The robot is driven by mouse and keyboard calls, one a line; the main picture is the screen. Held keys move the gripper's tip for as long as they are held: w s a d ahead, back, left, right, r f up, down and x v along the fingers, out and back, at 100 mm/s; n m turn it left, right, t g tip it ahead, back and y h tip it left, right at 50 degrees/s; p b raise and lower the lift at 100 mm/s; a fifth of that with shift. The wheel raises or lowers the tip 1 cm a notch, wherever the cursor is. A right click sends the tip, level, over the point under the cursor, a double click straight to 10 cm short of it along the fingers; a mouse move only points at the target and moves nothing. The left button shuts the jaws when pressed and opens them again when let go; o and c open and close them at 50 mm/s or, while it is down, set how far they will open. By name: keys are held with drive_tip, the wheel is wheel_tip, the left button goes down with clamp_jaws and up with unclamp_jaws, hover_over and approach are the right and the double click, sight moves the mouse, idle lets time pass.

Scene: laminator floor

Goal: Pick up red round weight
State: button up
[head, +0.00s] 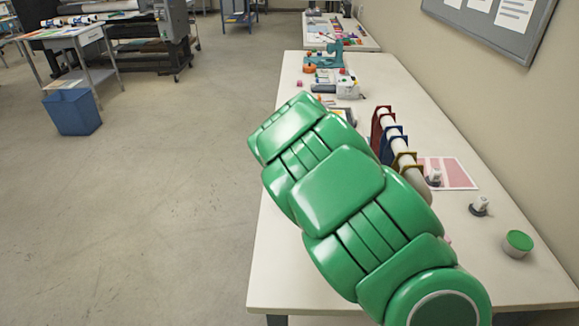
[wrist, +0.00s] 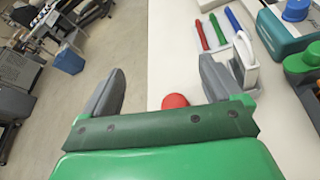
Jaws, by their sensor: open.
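A red round object, likely the red round weight (wrist: 175,101), shows in the wrist view on the white table near its left edge. Its lower part is hidden behind the dark green bar of my gripper. My gripper (wrist: 161,64) is open, with its two grey fingers apart and nothing held between them. The red object appears between the fingers, nearer the right one; I cannot tell its distance from them. In the head view my green arm covers much of the table and my fingers are hidden.
Red (wrist: 201,35), green and blue (wrist: 234,20) pens lie beyond the right finger, beside a white upright item (wrist: 244,62). A teal object (wrist: 289,38) stands at the right. A rack with coloured dividers (head: 398,147) stands beside my arm. A blue bin (head: 72,112) is on the floor.

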drive_tip(key=shift+s+a+f+n+g+y, duration=0.15)
drive_tip(key=shift+a+f+n, duration=0.5)
drive_tip(key=shift+f, duration=1.65)
drive_tip(key=shift+s+a+f+n+g+y, duration=0.1)
drive_tip(key=shift+a+f+n, duration=0.5)
drive_tip(key=shift+f, duration=1.7)
drive_tip(key=shift+s+a+f+n+g+y, duration=0.25)
drive_tip(key=shift+f+n, duration=0.6)
drive_tip(key=shift+f, duration=1.45)
drive_tip(key=shift+w+a+f, duration=0.15)
drive_tip(key=shift+w+f, duration=0.2)
drive_tip(key=shift+w, duration=0.05)
drive_tip(key=shift+w+a+f+t, duration=0.15)
drive_tip(key=shift+w+f, duration=0.05)
drive_tip(key=shift+w, duration=0.4)
drive_tip(key=shift+w+a+f+t, duration=0.1)
drive_tip(key=shift+w+f+t, duration=0.05)
drive_tip(key=shift+w, duration=0.45)
drive_tip(key=c, duration=1.4)
